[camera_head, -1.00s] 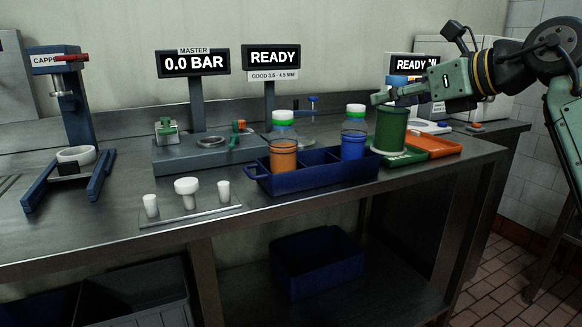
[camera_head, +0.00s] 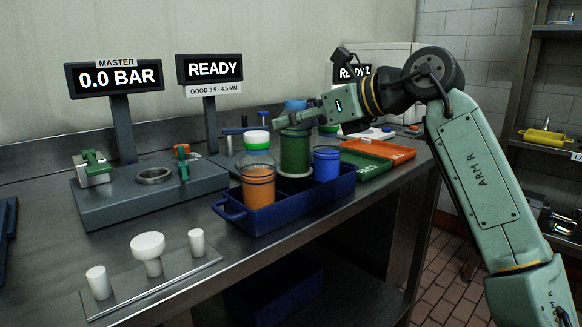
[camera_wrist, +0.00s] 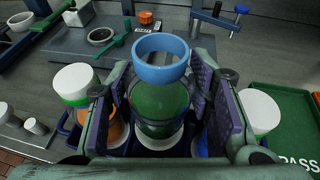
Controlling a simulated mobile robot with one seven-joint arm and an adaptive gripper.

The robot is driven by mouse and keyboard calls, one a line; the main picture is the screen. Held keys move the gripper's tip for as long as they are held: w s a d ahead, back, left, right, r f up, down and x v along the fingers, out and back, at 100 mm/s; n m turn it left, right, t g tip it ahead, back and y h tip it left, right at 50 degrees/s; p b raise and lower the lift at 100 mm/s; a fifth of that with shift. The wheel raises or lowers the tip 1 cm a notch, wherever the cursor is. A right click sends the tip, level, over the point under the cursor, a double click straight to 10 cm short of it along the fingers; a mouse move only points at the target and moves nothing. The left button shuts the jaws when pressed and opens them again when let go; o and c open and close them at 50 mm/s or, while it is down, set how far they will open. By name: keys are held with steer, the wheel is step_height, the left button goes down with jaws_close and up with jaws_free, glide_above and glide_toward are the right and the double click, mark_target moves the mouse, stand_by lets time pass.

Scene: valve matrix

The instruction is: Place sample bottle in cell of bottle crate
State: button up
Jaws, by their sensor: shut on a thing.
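My gripper (camera_head: 297,121) is shut on the green sample bottle (camera_head: 295,152), which has a light blue ring (camera_wrist: 161,58) at its top. It holds the bottle upright over the middle of the blue bottle crate (camera_head: 285,214). The orange bottle (camera_head: 258,188) stands in the crate to its left, the blue bottle (camera_head: 326,165) to its right. Both have white caps with green bands. The green bottle's pale base shows near the crate's rim height; I cannot tell whether it is inside the cell. In the wrist view the green bottle (camera_wrist: 160,108) sits between both fingers.
A green tray (camera_head: 366,164) and an orange tray (camera_head: 380,149) lie right of the crate. A grey fixture (camera_head: 140,200) with clamps stands to the left. A plate with white pegs (camera_head: 152,283) lies in front. Display posts stand behind.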

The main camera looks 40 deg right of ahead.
mark_target(308, 147)
steer(key=shift+f, duration=2.95)
steer(key=shift+f+b, duration=0.15)
steer(key=shift+b, duration=0.15)
steer(key=o, duration=1.2)
steer(key=shift+r, duration=0.25)
steer(key=v, duration=1.2)
